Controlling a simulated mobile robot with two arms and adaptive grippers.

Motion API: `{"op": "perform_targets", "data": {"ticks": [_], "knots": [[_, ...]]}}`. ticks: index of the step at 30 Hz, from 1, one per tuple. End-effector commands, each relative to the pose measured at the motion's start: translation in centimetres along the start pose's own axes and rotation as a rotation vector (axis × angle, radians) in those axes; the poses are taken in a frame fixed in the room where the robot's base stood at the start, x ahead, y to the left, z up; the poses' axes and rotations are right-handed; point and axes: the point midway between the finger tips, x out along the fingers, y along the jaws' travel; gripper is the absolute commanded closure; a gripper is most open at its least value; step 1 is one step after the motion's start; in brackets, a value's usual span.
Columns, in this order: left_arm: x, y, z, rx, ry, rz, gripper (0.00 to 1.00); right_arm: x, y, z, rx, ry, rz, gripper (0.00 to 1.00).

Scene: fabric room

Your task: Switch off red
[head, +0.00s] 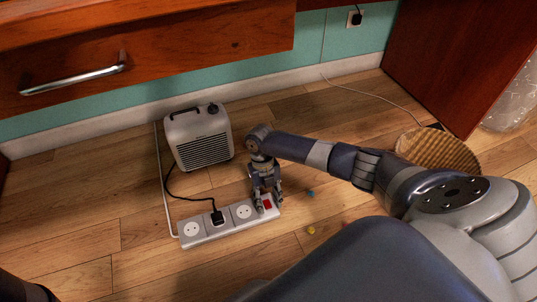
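A grey power strip (225,229) with white sockets lies on the wooden floor. A red switch (267,204) sits at its right end. My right gripper (267,203) points down at that end, with its fingers around or just above the switch. Its two fingers look apart, with nothing seen held between them; contact with the switch cannot be told. A black plug (217,217) is in one of the sockets, and its cable runs to a white heater (199,137) behind. At the bottom left only a dark part of my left arm shows; its gripper cannot be seen.
A wooden panel (444,55) stands at the right. A woven basket (438,151) lies behind my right arm. Small blue (311,193) and yellow (311,229) bits lie on the floor. Floor left of the strip is clear.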

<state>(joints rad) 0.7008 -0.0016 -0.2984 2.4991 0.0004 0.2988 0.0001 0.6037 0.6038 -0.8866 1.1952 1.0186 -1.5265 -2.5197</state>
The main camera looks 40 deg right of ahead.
Motion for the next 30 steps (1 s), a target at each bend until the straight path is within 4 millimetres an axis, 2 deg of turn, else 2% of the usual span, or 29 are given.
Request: {"op": "perform_targets", "data": {"ticks": [9,15,21,30], "knots": [[0.0,0.1,0.0,-0.001,0.001,0.002,0.49,-6.6,-0.1,0.2,0.001,-0.006,0.0,0.62],[0.0,0.1,-0.1,-0.001,0.001,0.002,0.49,-9.8,-0.1,0.1,0.0,-0.003,-0.001,0.62],[0.0,0.1,-0.1,-0.001,0.001,0.002,0.49,-11.1,-0.1,0.0,0.001,-0.001,-0.001,0.62],[0.0,0.1,-0.1,-0.001,0.001,0.002,0.49,-11.2,-0.1,0.0,0.001,-0.001,-0.002,0.62]]}}
